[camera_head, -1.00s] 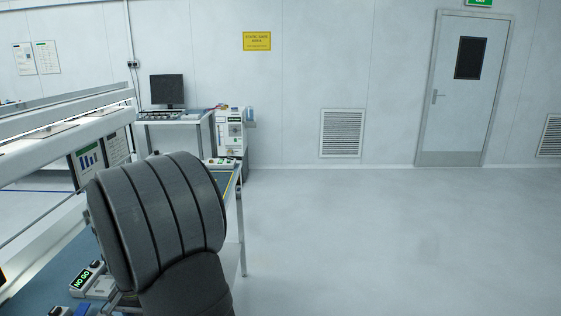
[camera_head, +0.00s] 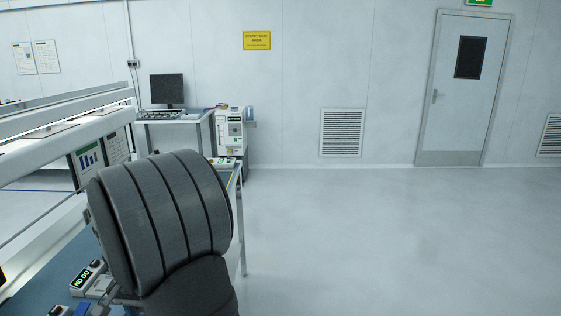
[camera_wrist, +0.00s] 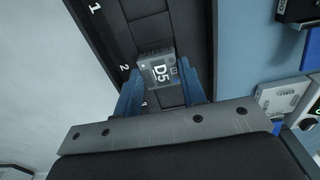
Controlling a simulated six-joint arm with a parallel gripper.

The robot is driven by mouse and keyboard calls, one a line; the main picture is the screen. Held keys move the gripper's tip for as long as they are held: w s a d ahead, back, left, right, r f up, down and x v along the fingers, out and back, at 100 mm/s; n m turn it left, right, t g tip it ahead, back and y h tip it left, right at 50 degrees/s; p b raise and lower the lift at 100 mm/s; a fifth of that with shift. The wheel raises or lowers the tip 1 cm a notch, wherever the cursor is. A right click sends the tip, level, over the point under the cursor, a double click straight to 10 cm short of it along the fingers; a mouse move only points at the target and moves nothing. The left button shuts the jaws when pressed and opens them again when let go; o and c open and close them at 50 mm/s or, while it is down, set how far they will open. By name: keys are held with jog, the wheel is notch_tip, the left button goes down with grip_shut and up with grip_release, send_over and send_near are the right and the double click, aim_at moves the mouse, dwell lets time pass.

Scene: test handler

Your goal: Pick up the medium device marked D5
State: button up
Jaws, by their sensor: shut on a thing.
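In the wrist view, the device marked D5 (camera_wrist: 161,73) is a small grey block with white lettering. My gripper (camera_wrist: 160,84) has blue fingers on either side of it and is shut on it. The device is over a dark tray (camera_wrist: 103,40) with white numbers along its left edge. I cannot tell whether it still touches the tray floor. In the head view, my own arm hides the gripper, the device and the tray.
In the head view, a box with a "NO GO" display (camera_head: 87,277) stands on the blue bench at lower left. The wrist view shows blue bench top (camera_wrist: 232,50) right of the tray, with grey equipment (camera_wrist: 285,98) beyond. Open floor (camera_head: 380,240) lies to the right.

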jog(key=shift+r, duration=1.5)
